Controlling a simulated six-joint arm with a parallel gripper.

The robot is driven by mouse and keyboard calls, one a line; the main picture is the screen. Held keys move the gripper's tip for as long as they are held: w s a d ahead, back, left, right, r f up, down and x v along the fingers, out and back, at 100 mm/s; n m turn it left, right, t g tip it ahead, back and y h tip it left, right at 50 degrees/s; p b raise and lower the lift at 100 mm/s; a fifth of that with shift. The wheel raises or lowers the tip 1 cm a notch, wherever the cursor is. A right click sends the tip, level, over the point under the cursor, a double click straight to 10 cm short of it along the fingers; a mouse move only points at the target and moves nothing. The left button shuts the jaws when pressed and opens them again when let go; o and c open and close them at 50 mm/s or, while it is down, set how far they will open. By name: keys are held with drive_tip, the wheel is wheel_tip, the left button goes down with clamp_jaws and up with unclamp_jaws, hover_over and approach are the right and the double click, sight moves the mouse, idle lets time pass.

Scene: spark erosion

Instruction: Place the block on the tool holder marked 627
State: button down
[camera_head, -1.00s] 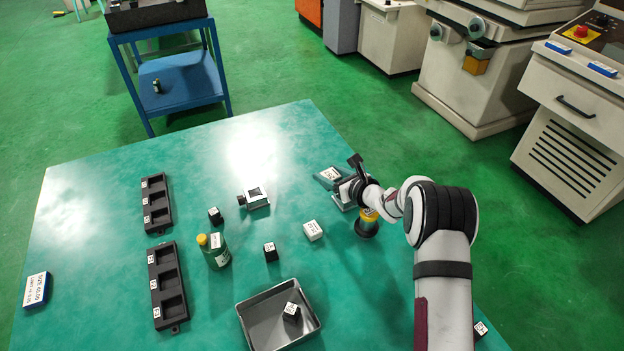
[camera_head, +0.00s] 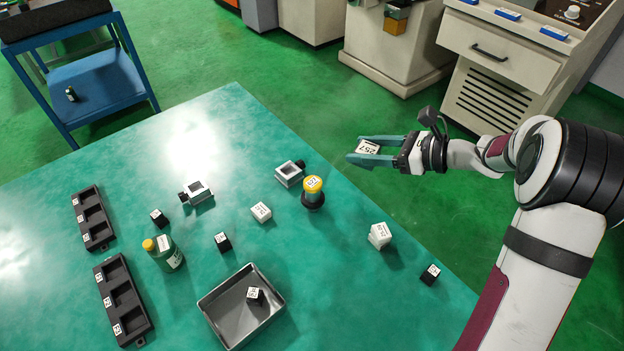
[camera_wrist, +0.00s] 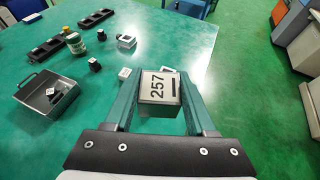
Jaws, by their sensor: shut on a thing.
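My gripper (camera_head: 375,150) is shut on a pale block marked 257 (camera_head: 368,147) and holds it in the air beyond the table's right edge. In the wrist view, the block (camera_wrist: 158,88) sits between the two green fingers with its label facing the camera. Two grey metal holders, each with a square recess on top, stand on the table: one at the middle (camera_head: 198,192) and one to its right (camera_head: 288,175). No number 627 can be read on either. White blocks (camera_head: 261,212) (camera_head: 379,235) stand farther forward with labels too small to read.
A yellow-topped dark pot (camera_head: 313,195) stands beside the right holder. A metal tray (camera_head: 210,312) holds a black cube. Two black racks (camera_head: 122,302) (camera_head: 94,222), a green bottle (camera_head: 170,256) and several black cubes lie left and front. The table's middle has free room.

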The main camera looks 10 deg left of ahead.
hover_over(311, 181)
wheel_tip(311, 181, down, 7)
drive_tip(key=shift+s+d+r, duration=0.1)
drive_tip(key=shift+d+r, duration=0.05)
wheel_tip(311, 181, down, 4)
drive_tip(key=shift+f, duration=0.1)
drive_tip(key=shift+c, duration=1.1)
unclamp_jaws()
drive_tip(key=shift+f, duration=0.1)
